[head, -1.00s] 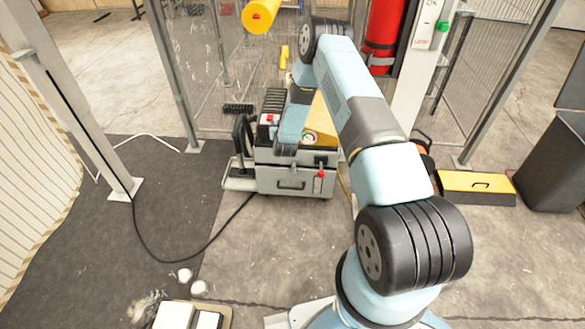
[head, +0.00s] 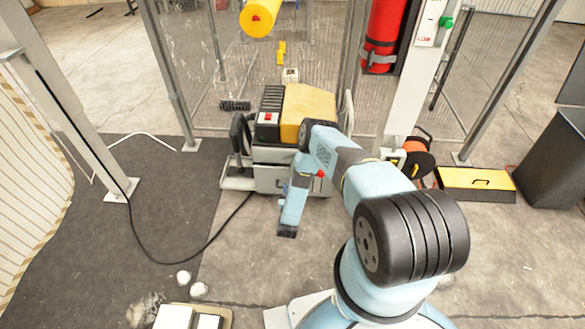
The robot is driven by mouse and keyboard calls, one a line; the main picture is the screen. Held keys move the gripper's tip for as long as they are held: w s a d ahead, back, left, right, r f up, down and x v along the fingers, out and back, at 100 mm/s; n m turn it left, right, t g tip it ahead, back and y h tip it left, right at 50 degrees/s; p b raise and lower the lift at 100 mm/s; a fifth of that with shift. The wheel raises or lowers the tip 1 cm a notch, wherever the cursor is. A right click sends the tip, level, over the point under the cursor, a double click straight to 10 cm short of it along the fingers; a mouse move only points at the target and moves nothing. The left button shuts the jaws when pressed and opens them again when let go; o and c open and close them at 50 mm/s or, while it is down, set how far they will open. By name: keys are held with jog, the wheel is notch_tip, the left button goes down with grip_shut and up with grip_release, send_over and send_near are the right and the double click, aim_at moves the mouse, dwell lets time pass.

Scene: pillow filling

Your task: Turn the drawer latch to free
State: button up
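The grey drawer (head: 269,181) is in the front of the machine in the head view and looks closed. The red latch (head: 321,173) is at the right part of the drawer front, close beside my forearm. My arm covers the drawer handle and part of the front. My gripper end (head: 288,234) is a dark tip pointing down, in front of the drawer and lower left of the latch in the picture. Its fingers cannot be made out, and I see nothing held. Whether the arm touches the drawer cannot be told.
The machine (head: 309,106) has a yellow cover and a red switch. A black cable (head: 205,248) runs over the floor at left. Two white lumps (head: 198,290) lie near a tray at the bottom. An orange reel (head: 417,158) and a yellow-black box (head: 476,182) stand right.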

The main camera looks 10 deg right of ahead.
jog(key=x, duration=1.3)
jog(key=shift+w+f, duration=0.15)
jog(key=shift+w, duration=0.05)
grip_shut()
